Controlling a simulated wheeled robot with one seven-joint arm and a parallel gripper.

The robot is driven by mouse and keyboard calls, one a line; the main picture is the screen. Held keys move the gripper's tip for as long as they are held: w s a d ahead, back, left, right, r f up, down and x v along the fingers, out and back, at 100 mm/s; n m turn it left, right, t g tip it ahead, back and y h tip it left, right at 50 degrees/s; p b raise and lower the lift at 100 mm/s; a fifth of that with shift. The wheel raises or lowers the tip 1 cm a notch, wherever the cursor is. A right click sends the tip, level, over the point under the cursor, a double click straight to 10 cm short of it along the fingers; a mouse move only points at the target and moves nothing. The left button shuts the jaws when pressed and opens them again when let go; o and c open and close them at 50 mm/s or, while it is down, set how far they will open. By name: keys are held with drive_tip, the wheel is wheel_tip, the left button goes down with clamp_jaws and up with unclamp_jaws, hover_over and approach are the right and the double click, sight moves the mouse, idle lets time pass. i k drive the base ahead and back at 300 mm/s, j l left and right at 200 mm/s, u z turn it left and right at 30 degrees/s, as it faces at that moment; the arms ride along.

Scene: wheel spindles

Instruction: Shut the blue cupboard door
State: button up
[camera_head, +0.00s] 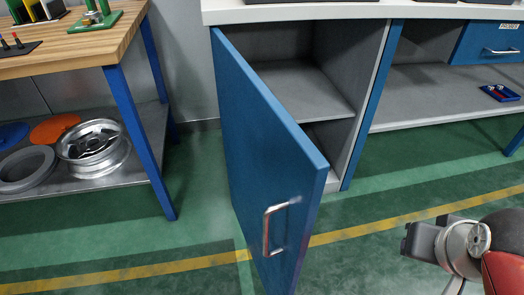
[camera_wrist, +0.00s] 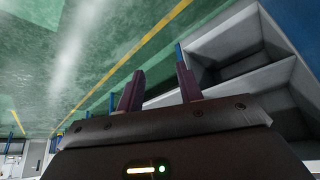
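The blue cupboard door (camera_head: 265,150) stands wide open in the head view, swung out toward me from its hinge at the left side of the cupboard. Its silver bar handle (camera_head: 267,228) is on the outer face near the free edge. The cupboard (camera_head: 345,100) is grey inside, with one shelf, and looks empty. My gripper (camera_head: 405,240) is at the lower right, to the right of the door and apart from it. In the wrist view its two fingers (camera_wrist: 160,90) are spread with nothing between them. The cupboard's open inside (camera_wrist: 235,45) shows beyond them; the handle is not visible there.
A wooden-topped workbench (camera_head: 75,40) with blue legs stands at the left, with a metal wheel rim (camera_head: 93,148) on its lower shelf. A blue drawer (camera_head: 490,45) is at the upper right. The green floor (camera_head: 400,265) in front of the cupboard is clear.

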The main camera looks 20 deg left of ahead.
sight(277, 176)
drive_tip(key=k+j+u, duration=0.1)
drive_tip(key=u, duration=0.25)
drive_tip(key=j+u, duration=0.15)
drive_tip(key=u, duration=0.25)
drive_tip(key=k+j+u, duration=0.1)
drive_tip(key=u, duration=0.25)
drive_tip(key=k, duration=0.8)
